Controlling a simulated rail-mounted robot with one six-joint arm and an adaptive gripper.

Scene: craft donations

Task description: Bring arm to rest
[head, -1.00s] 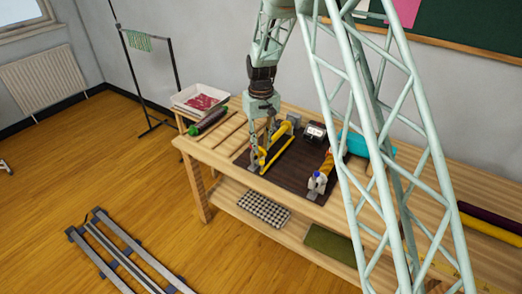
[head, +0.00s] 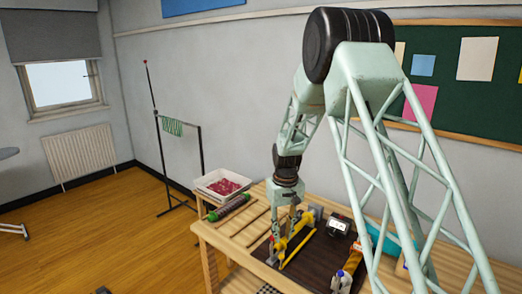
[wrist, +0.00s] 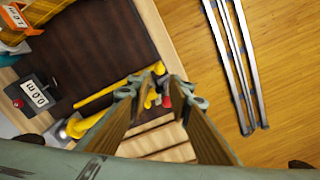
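The device's yellow bar (wrist: 100,93) runs toward the fingertips, and small red and dark parts show beyond the gap. I cannot tell whether the fingers touch it. My arm is bent, with its forearm pointing down to the table.
A dark roll (head: 229,208) and a white tray of red cloth (head: 222,184) are at the table's left end. A clothes rack (head: 160,140) stands behind. Floor rails (wrist: 233,60) show beside the table.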

